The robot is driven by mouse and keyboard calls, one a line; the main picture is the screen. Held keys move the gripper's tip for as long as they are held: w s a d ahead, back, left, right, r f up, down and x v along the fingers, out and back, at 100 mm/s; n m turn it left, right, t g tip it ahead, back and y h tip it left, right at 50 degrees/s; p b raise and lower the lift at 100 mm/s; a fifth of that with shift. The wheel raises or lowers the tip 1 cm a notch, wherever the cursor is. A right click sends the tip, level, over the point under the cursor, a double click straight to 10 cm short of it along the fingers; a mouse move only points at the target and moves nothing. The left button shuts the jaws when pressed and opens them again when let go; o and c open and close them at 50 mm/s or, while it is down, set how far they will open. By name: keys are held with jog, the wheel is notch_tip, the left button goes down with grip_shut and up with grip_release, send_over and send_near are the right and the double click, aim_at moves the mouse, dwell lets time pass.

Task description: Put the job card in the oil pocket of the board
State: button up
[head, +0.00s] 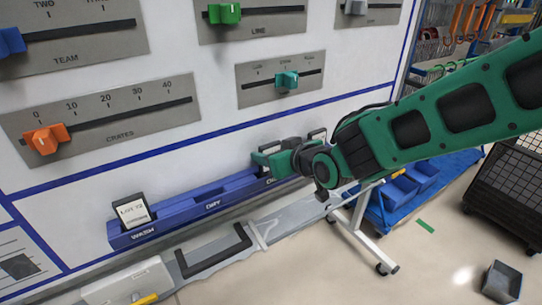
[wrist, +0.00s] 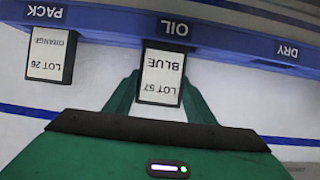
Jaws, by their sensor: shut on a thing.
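The job card, marked "LOT 57 BLUE" (wrist: 160,76), is upside down in the wrist view, between the two green fingers of my gripper (wrist: 158,98). My gripper is shut on it. The card's lower end meets the rim of the blue pocket marked "OIL" (wrist: 175,29); how deep it sits inside cannot be told.
A "LOT 26 ORANGE" card (wrist: 50,56) stands in the "PACK" pocket beside the oil one. Another card (head: 131,211) stands in the "WASH" pocket. The "DRY" pocket (head: 213,205) shows no card. A grey beam (head: 210,245) runs below the rail. Sliders (head: 287,79) are above.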

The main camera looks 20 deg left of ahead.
jog(key=shift+s+a+f, duration=0.2)
jog(key=shift+a+f, duration=0.1)
jog(key=shift+f, duration=0.15)
jog(key=shift+f, duration=0.1)
jog(key=o, duration=1)
jog(key=shift+o, duration=0.2)
jog(key=shift+d, duration=0.1)
jog(key=v, duration=1.2)
jog(key=shift+w, duration=0.1)
